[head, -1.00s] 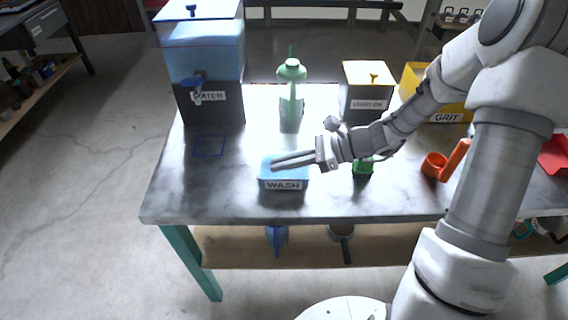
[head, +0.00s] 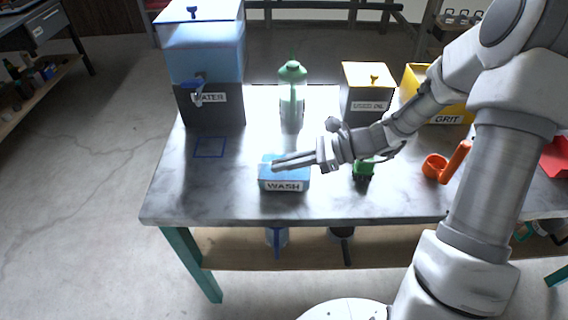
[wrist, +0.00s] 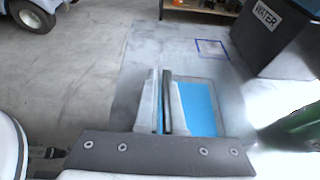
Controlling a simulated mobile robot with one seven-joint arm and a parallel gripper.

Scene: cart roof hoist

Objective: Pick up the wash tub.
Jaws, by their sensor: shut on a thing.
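The wash tub (head: 284,186) is a small blue open box with a white WASH label on its front, near the front left of the workbench. It also shows in the wrist view (wrist: 199,108), its light blue inside to the right of the fingers. My gripper (head: 274,164) reaches over the tub from the right, fingers nearly level. In the wrist view my gripper (wrist: 160,74) is shut on the tub, with a thin strip of blue between the fingers. The fingers hide part of the tub. I cannot tell whether its base touches the bench.
A WATER dispenser (head: 208,100) stands at the back left, behind a blue square outline (head: 209,147). A green-topped bottle (head: 291,95), a USED OIL box (head: 367,92) and a yellow GRIT bin (head: 447,112) stand along the back. An orange-handled cup (head: 436,168) and a green brush-like item (head: 363,170) are to the right.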

